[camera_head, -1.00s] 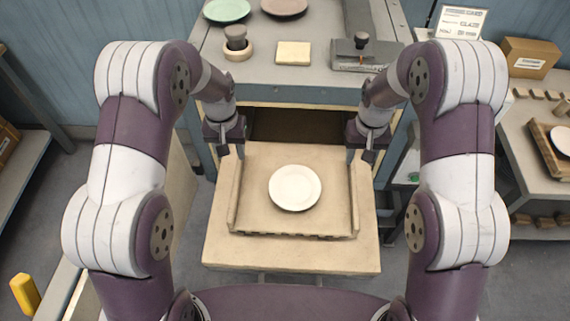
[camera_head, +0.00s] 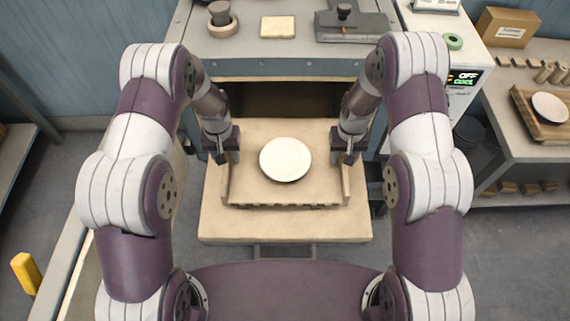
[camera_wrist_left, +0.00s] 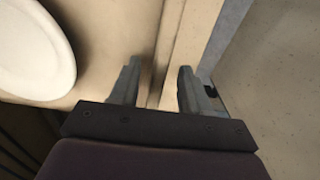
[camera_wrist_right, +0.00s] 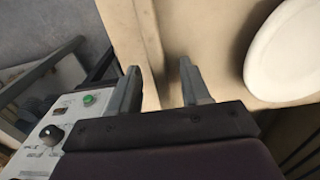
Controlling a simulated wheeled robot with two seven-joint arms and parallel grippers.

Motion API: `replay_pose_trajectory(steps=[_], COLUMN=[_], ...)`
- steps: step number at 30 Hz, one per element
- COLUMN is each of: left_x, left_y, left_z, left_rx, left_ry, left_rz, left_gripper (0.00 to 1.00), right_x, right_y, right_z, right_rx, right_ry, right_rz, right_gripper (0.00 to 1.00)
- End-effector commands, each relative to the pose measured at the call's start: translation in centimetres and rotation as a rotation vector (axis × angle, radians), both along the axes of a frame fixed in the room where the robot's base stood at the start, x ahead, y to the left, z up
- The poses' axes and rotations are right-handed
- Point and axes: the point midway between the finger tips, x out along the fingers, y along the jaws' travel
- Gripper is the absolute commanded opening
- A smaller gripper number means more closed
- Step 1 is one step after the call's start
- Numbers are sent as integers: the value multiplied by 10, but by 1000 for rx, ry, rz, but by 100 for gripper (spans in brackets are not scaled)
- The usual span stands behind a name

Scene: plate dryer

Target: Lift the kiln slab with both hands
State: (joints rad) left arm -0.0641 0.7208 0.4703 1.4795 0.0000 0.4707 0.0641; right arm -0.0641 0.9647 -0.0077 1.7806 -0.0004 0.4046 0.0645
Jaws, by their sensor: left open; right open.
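The kiln slab (camera_head: 262,191) is a flat beige slab with a raised rail along each side. It lies on a wider beige surface in front of a dark opening. A white round plate (camera_head: 285,159) sits on it. My left gripper (camera_head: 228,158) is open at the slab's left rail; in the left wrist view its fingers (camera_wrist_left: 160,88) stand on either side of the rail (camera_wrist_left: 168,50). My right gripper (camera_head: 346,158) is open at the right rail; in the right wrist view its fingers (camera_wrist_right: 158,88) straddle that rail (camera_wrist_right: 148,35). Contact with the rails cannot be told.
The grey cabinet (camera_head: 285,68) with the dark opening stands behind the slab. Its top holds a pale block (camera_head: 278,27) and other items. A control box (camera_head: 455,85) and a side table with a second plate (camera_head: 550,107) are at the right. A yellow post (camera_head: 25,272) is at lower left.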

Motion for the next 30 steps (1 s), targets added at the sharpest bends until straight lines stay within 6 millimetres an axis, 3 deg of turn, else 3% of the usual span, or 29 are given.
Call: replay_pose_trajectory(steps=[6,14,18,19,30], left_x=[0,0,0,0,0], left_y=[0,0,0,0,0], left_z=[-14,-15,-15,-15,-15], left_rx=[0,0,0,0,0], left_ry=[1,0,0,0,0], left_rz=[0,0,0,0,0], left_gripper=[47,47,4,0,0], right_x=[0,0,0,0,0], right_y=[0,0,0,0,0], right_z=[-14,-15,-15,-15,-15], right_rx=[0,0,0,0,0], right_ry=[-1,-1,-1,-1,-1], right_rz=[0,0,0,0,0], right_gripper=[47,47,4,0,0])
